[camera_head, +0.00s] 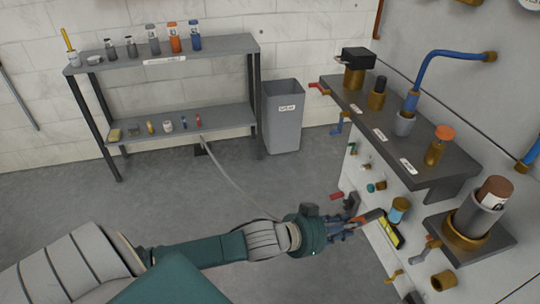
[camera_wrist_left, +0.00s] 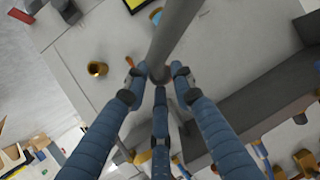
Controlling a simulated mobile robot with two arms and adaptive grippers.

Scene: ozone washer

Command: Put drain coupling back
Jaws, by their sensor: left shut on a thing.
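My left gripper (camera_head: 348,228) reaches in from the left to the front of the washer panel at lower right. In the left wrist view, its blue fingers (camera_wrist_left: 159,78) close around a grey hose-like piece (camera_wrist_left: 176,30), likely the drain coupling or its hose. In the head view, a thin grey hose (camera_head: 240,188) runs from a dark floor drain (camera_head: 202,149) below the shelf to the gripper's wrist. The held end is mostly hidden by the fingers, so I cannot tell whether it touches a port. My right gripper is in neither view.
The washer (camera_head: 372,125) has brass fittings, coloured valve handles, a yellow display (camera_head: 389,233) and an open brass port (camera_head: 444,281) close to the gripper. A metal shelf (camera_head: 215,47) with small bottles and a grey bin (camera_head: 283,125) stand behind.

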